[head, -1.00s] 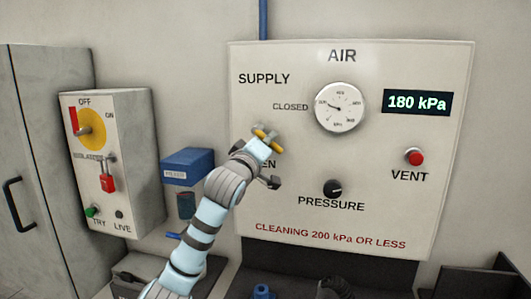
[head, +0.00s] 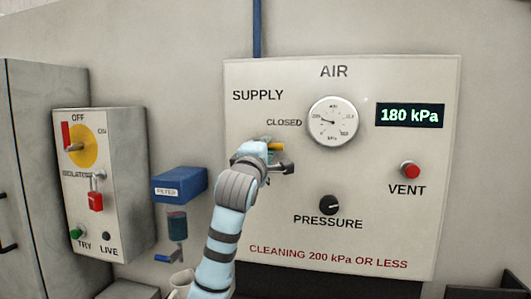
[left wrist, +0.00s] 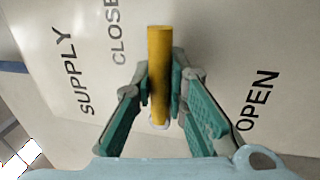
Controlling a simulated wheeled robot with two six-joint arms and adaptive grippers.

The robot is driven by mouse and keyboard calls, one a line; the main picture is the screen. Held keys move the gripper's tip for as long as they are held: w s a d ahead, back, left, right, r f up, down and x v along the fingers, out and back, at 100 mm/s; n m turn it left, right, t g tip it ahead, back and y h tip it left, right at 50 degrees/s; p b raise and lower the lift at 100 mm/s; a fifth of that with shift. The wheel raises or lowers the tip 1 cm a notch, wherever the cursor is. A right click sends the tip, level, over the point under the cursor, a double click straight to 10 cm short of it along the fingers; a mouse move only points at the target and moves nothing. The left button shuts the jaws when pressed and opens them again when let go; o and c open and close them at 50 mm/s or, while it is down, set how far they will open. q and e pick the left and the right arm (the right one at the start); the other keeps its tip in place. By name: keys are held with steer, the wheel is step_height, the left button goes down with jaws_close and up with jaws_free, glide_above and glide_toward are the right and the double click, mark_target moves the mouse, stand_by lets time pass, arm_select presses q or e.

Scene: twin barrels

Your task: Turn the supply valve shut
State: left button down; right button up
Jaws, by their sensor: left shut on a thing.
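The yellow supply valve handle (head: 277,147) is on the AIR panel, just below the word CLOSED, and lies nearly level in the head view. My left gripper (head: 279,158) is shut on the handle and hides part of it. In the left wrist view the handle (left wrist: 159,70) stands between the green finger pads of the gripper (left wrist: 161,92). CLOSED and OPEN show on either side of it there. In the head view my arm covers the OPEN label. My right gripper is not in view.
The AIR panel (head: 400,225) also carries a round gauge (head: 333,122), a display (head: 410,115) reading 180 kPa, a red vent button (head: 410,170) and a black pressure knob (head: 329,205). An isolator box (head: 125,180) with a red padlock (head: 95,201) and a blue filter unit (head: 180,184) stand left of my arm.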

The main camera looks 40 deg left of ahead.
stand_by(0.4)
arm_select(q)
steer(key=c, duration=1.6)
jaws_free()
steer(key=shift+o, duration=0.2)
steer(key=shift+s, duration=0.15)
steer(key=v, duration=1.1)
steer(key=shift+s+d, duration=0.15)
steer(key=shift+s, duration=0.2)
